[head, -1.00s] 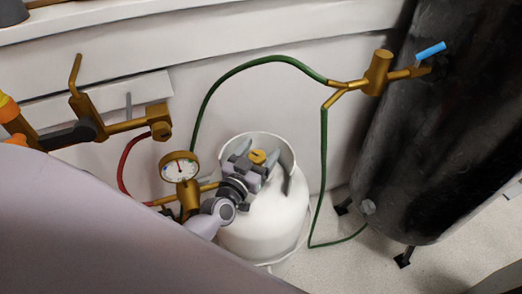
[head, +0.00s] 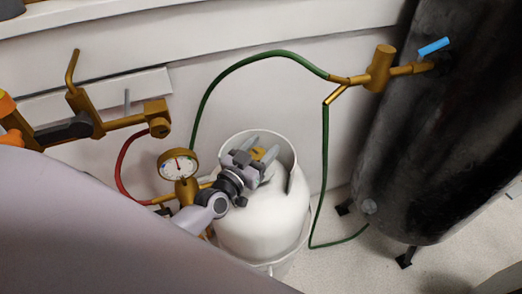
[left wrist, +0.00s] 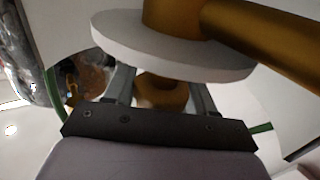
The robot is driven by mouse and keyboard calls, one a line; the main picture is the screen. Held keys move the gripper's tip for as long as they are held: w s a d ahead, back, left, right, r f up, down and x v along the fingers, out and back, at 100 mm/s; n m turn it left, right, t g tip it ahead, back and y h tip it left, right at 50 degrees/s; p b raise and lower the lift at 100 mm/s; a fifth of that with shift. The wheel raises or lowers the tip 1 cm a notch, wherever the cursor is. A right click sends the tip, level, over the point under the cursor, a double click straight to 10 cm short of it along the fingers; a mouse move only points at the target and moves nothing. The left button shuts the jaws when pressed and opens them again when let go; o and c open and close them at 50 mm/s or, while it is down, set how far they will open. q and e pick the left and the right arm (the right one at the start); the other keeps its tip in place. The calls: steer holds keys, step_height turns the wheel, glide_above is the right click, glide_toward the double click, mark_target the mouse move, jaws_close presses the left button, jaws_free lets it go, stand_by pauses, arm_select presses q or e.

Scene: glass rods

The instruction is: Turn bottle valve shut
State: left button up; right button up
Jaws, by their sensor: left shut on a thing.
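The white gas bottle (head: 262,222) stands upright on the floor in the head view, inside its collar. The brass bottle valve (head: 258,153) sits at its top, partly hidden by my left gripper (head: 262,160). My left gripper reaches in from the lower left, with its fingers shut on the valve. In the left wrist view, a brass valve part (left wrist: 160,92) shows between the two grey fingers, and a pale disc with brass above it hides some of the view. My right gripper does not show.
A pressure gauge (head: 178,164) and red hose (head: 122,165) are close left of my left wrist. A green hose (head: 324,170) runs to a brass fitting with a blue lever (head: 433,46). A large dark tank (head: 425,130) stands right. Some pale floor is clear in front of it.

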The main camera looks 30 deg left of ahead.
arm_select(q)
steer(key=shift+d+m+h+b, duration=0.1)
steer(key=shift+m+h+b, duration=0.9)
steer(key=shift+h+b, duration=0.45)
steer(key=shift+d+r+m+g+h+b, duration=0.15)
steer(key=shift+m+g+h+b, duration=0.45)
steer(key=shift+h+b, duration=0.5)
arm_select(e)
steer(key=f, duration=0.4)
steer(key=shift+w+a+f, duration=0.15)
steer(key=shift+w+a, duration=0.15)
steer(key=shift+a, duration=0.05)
arm_select(q)
steer(key=o, duration=1)
steer(key=shift+c, duration=0.2)
step_height(320, 180, up, 13)
steer(key=p, duration=0.4)
step_height(320, 180, up, 6)
steer(key=p, duration=0.2)
glide_above(263, 149)
steer(key=shift+r, duration=0.5)
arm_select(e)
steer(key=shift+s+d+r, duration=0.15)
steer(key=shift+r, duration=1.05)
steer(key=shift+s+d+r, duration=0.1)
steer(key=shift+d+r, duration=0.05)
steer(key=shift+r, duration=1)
